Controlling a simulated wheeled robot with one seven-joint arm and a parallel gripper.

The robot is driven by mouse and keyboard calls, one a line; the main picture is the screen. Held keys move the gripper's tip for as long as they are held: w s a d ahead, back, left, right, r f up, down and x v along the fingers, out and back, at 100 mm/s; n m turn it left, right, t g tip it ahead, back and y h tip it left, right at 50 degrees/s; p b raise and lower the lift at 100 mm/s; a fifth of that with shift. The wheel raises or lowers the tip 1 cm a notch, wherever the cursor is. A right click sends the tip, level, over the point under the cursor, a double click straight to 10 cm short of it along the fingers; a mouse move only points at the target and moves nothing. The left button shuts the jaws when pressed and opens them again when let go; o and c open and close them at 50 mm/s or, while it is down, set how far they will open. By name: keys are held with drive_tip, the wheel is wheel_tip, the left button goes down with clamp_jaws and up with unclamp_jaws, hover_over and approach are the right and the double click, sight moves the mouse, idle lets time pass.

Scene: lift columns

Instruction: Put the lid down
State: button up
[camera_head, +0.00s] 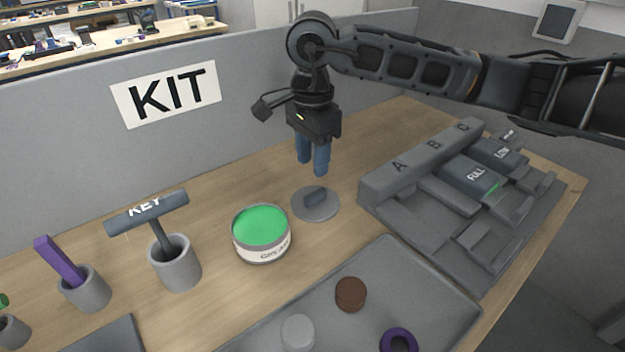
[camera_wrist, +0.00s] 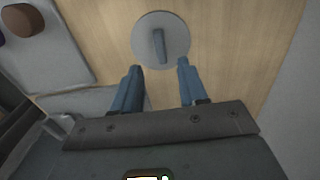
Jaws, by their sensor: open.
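The lid (camera_head: 315,206) is a flat grey disc with a raised bar handle. It lies flat on the wooden table, just right of an open tin (camera_head: 262,234) of green contents. The lid also shows in the wrist view (camera_wrist: 160,39), at the top centre. My gripper (camera_head: 313,170) points down above the lid. Its two blue fingers (camera_wrist: 156,78) are apart, with nothing between them. In the wrist view the fingertips stop short of the lid's handle, and a gap shows between them and it.
A grey tray (camera_head: 449,286) with a brown disc (camera_head: 351,294), a light disc and a purple ring is in front. A grey rack (camera_head: 380,192) marked A, B, C stands right. A KEY-handled tool in a cup (camera_head: 175,264) stands left. A KIT-labelled panel (camera_head: 60,120) runs behind.

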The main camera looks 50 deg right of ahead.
drive_tip(key=shift+r, duration=1.95)
